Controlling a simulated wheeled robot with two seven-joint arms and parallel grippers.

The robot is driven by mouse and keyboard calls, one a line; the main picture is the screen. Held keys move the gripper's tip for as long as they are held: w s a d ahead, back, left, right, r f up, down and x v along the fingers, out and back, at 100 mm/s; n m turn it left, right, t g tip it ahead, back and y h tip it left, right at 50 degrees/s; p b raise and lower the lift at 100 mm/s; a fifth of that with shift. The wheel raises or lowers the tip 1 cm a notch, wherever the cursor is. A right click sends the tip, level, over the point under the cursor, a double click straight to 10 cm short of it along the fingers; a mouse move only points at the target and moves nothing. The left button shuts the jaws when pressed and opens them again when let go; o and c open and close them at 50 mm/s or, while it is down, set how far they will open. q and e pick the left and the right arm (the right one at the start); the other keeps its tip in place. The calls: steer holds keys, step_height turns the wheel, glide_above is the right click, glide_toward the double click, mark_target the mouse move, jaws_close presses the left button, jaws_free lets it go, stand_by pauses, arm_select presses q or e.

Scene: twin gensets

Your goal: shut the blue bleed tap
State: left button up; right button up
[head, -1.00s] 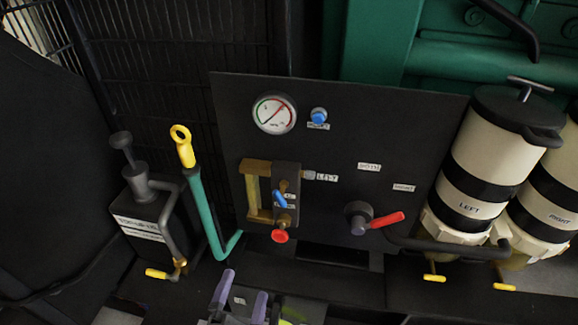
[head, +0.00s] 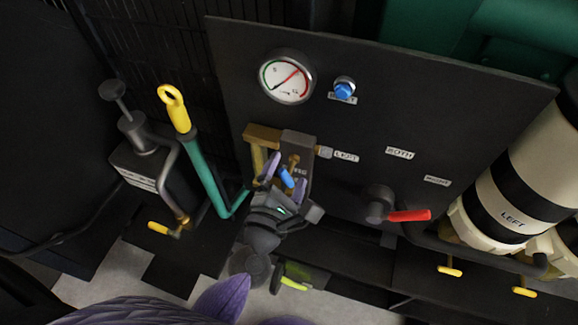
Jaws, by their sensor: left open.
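The blue bleed tap (head: 287,177) is a small blue lever on a brass stem, on the grey block beside the brass-framed sight glass (head: 262,133) on the dark panel. My left gripper (head: 286,178) is open, with its two purple fingers on either side of the blue lever. I cannot tell whether either finger touches it. The gripper body covers the lower part of the block, and the red knob below the tap is hidden. My right gripper is not in view.
A gauge (head: 286,78) and a blue button (head: 344,89) sit above on the panel (head: 440,110). A red-handled selector (head: 408,215) is to the right, near the LEFT filter canister (head: 510,190). A yellow-topped green lever (head: 190,140) and a hand pump (head: 143,160) stand left.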

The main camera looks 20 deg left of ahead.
arm_select(q)
steer(key=shift+w, duration=0.55)
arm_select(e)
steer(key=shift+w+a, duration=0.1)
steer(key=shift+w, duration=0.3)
arm_select(q)
steer(key=c, duration=1)
steer(key=shift+c, duration=0.2)
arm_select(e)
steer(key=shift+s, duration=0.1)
